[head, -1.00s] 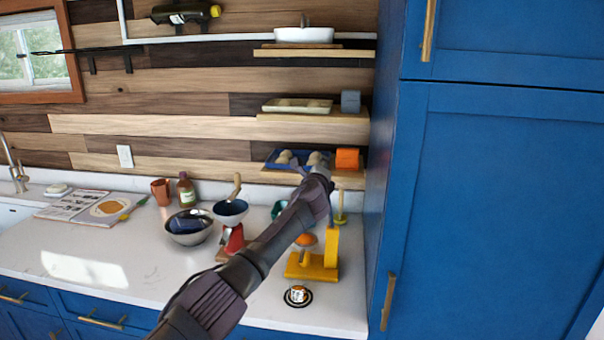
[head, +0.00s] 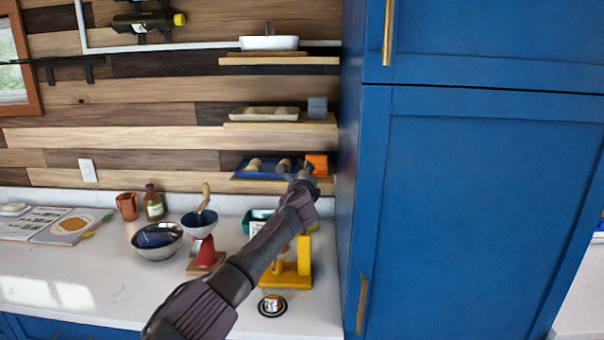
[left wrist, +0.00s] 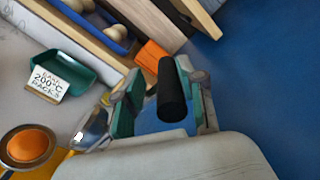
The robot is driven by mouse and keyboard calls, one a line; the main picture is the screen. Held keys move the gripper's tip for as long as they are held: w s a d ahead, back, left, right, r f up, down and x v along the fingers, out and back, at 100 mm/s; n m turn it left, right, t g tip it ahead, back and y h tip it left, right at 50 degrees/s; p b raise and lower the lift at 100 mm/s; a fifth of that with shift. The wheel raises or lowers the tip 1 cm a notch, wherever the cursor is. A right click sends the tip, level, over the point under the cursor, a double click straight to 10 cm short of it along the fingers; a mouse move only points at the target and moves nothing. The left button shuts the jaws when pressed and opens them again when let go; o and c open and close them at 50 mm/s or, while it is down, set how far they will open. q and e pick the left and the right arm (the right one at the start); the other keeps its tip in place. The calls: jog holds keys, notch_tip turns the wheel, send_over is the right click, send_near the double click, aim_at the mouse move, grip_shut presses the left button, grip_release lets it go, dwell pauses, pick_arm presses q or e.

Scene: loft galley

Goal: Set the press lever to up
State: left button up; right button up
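The yellow press (head: 289,276) stands on the counter at the right, partly behind my left arm. A round cup with an orange (left wrist: 28,146) in it shows at lower left in the left wrist view. A black cylindrical grip (left wrist: 172,92), apparently the end of the press lever, lies between the fingers of my left gripper (left wrist: 165,100). A gap shows on its left side, so the fingers look open around it. In the head view my left gripper (head: 300,174) is above the press, in front of the lowest shelf. The lever's join to the press is hidden. My right gripper is out of view.
The lowest shelf (head: 243,185) holds a blue tray and an orange box (head: 317,163) close behind my gripper. A tall blue cabinet (head: 465,210) bounds the right. A teal dish (left wrist: 68,78), red grinder (head: 204,255) and metal bowl (head: 150,252) stand on the counter.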

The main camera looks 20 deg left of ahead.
pick_arm(q)
jog(key=shift+o, duration=1.2)
jog(key=shift+w+d+f, duration=0.1)
jog(key=shift+d+f, duration=0.05)
jog(key=shift+f, duration=0.25)
jog(key=shift+r, duration=0.1)
jog(key=shift+r, duration=0.1)
jog(key=shift+s, duration=0.3)
jog(key=v, duration=1.1)
jog(key=shift+s+d, duration=0.2)
